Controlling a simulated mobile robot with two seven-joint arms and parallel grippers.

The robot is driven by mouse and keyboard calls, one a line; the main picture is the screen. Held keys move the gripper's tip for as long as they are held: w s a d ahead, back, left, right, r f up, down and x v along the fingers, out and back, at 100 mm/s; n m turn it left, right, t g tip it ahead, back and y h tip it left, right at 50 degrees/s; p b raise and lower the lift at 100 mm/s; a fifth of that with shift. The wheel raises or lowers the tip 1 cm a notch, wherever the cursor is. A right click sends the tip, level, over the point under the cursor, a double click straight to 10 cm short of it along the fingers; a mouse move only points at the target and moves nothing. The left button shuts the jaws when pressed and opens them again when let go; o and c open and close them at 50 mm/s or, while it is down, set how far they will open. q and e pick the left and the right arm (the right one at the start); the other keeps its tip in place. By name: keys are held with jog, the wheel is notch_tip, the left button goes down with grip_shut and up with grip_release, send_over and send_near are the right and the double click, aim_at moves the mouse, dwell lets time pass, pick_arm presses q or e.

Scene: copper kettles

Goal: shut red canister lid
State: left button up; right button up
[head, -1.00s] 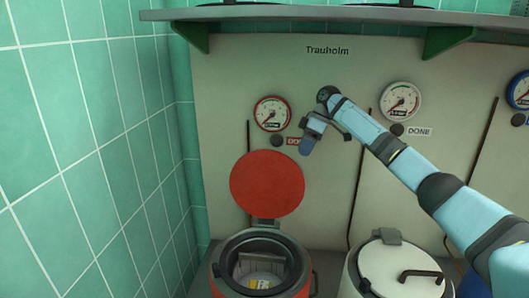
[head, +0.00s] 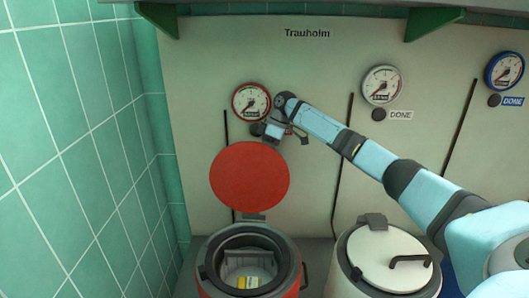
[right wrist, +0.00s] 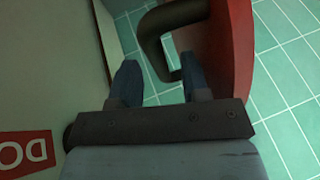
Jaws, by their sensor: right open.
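The red canister (head: 293,286) stands at the bottom of the head view with its mouth open. Its round red lid (head: 249,176) stands upright on the hinge (head: 250,217) at the back. In the right wrist view, the lid (right wrist: 230,45) is edge-on at the right, with its dark loop handle (right wrist: 146,32) on the side away from the head camera. My right gripper (head: 272,139) is by the lid's upper right edge, toward the wall. Its fingers (right wrist: 160,72) are open, with the handle just beyond and between the tips; I cannot tell whether they touch. My left gripper is out of view.
A white canister (head: 342,268) with its lid shut stands to the right. Gauges, including a red-rimmed one (head: 251,102), and dark vertical rods line the back panel. A green tiled wall (head: 75,150) closes the left side. A shelf (head: 300,9) runs above.

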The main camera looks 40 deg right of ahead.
grip_shut()
jog(key=shift+s+a+r+p, duration=0.2)
jog(key=shift+s+a+p, duration=0.25)
jog(key=shift+s+p, duration=0.1)
jog(key=s+a+f+n+t+h+p, duration=0.1)
jog(key=s+a+t+h+p, duration=0.2)
jog(key=s+a+p, duration=0.3)
jog(key=shift+s+a+f+t+p, duration=0.15)
jog(key=shift+s+a+t+p, duration=0.3)
jog(key=shift+s+a, duration=0.9)
jog(key=shift+s+d, duration=0.3)
jog(key=shift+d, duration=0.05)
